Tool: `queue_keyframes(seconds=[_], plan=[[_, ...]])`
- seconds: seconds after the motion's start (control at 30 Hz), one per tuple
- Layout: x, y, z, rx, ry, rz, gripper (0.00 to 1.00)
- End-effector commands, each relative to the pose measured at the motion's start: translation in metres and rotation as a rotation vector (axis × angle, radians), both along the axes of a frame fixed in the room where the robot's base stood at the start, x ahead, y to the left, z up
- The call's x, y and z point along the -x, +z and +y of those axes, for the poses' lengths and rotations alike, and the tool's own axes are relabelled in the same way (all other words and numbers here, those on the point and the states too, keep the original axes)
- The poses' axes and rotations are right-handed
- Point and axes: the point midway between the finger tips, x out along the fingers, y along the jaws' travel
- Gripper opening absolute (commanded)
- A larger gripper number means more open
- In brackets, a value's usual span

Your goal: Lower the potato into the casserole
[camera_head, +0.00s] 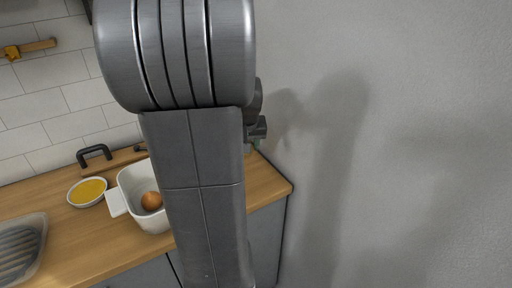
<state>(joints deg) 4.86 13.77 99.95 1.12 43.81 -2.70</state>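The casserole (127,181) is a white, deep dish with a flat handle on its left side. It stands on the wooden counter, and my arm covers its right part. The potato (151,201) is a small orange-brown round thing that shows inside the casserole's rim, low against the inner wall. My arm fills the middle of the view. A small dark part of it sticks out at its right edge, above the counter's right end. The fingers of my gripper cannot be made out, so whether they are open or shut does not show.
A white bowl with yellow contents (87,191) stands left of the casserole. A black handle (94,153) is behind it. A grey wall (420,140) bounds the right side. Something small and green shows beside my arm.

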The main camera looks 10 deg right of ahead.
Motion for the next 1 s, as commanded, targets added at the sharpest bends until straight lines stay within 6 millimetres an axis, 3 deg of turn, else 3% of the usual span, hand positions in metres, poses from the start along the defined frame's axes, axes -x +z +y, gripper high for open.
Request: queue_keyframes(seconds=[0.07, 0.4, 0.8, 1.0], plan=[[0.001, 0.012, 0.016, 0.001, 0.007, -0.002, 0.25], [0.005, 0.032, 0.079, 0.001, 0.007, -0.001, 0.25], [0.009, 0.020, 0.157, 0.000, 0.007, -0.002, 0.25], [0.011, 0.012, 0.184, 0.000, 0.004, -0.001, 0.25]])
